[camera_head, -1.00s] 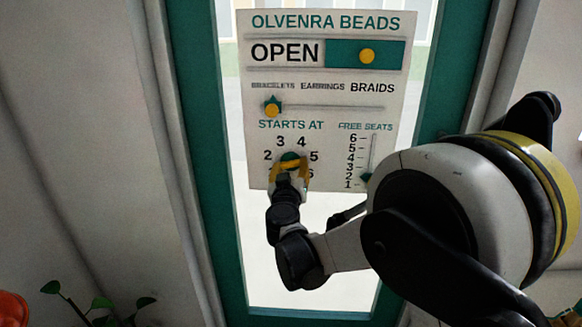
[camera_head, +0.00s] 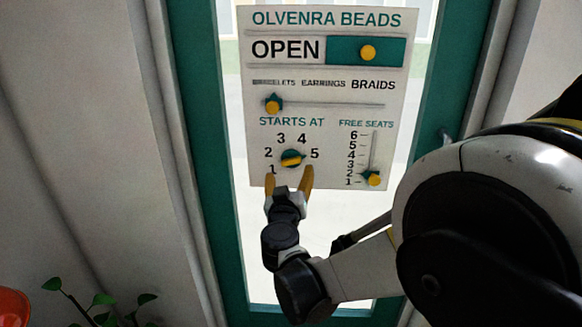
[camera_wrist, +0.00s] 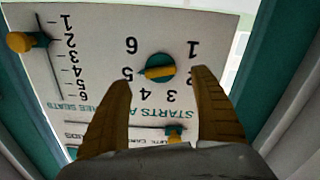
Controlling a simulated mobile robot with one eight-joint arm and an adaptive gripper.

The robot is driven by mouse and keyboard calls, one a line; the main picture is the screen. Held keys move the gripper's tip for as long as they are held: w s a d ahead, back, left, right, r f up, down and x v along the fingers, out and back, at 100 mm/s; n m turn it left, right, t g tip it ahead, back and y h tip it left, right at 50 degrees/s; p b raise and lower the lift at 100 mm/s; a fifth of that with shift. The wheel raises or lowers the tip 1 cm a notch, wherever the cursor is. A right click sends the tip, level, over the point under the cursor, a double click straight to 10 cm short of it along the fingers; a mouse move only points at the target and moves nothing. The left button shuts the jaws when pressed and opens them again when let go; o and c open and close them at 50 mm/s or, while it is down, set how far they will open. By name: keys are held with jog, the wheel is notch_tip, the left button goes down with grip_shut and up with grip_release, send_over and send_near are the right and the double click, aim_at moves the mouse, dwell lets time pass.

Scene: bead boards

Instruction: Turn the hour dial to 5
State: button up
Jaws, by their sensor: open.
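The hour dial (camera_head: 291,158) is a round teal knob with a yellow bar, under "STARTS AT" on the white bead board (camera_head: 400,112). It also shows in the wrist view (camera_wrist: 157,68). Its teal pointed tip faces the 5 (camera_head: 315,154), clearest in the wrist view, where the board appears upside down. My gripper (camera_head: 288,176) is open and empty just below the dial. Its two yellow fingers are apart, and the dial shows between them in the wrist view. In the head view the lower-right number, the 6, is hidden behind a finger; the wrist view shows it.
A free-seats slider (camera_head: 373,179) stands near its low end, right of my gripper. A horizontal slider (camera_head: 273,104) sits at the left, and a yellow knob (camera_head: 368,52) is on the OPEN sign. Teal door frame bars flank the board. A plant (camera_head: 102,304) is at lower left.

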jog(key=s, duration=0.5)
jog(key=shift+a, duration=0.1)
jog(key=s+d+f+m+g+h, duration=0.1)
jog(key=s+d+m+g+h, duration=0.3)
jog(key=d, duration=0.6)
jog(key=s+d+f+n+g+y, duration=0.1)
jog(key=s+d+g, duration=0.1)
jog(key=s+d, duration=0.65)
jog(key=s+d+f+g+y, duration=0.1)
jog(key=s+f+g, duration=0.1)
jog(key=s, duration=0.5)
jog(key=s+d+f+g+y, duration=0.2)
jog(key=s+f+g, duration=0.1)
jog(key=s, duration=0.4)
jog(key=shift+s+y, duration=0.3)
jog(key=shift+s, duration=0.05)
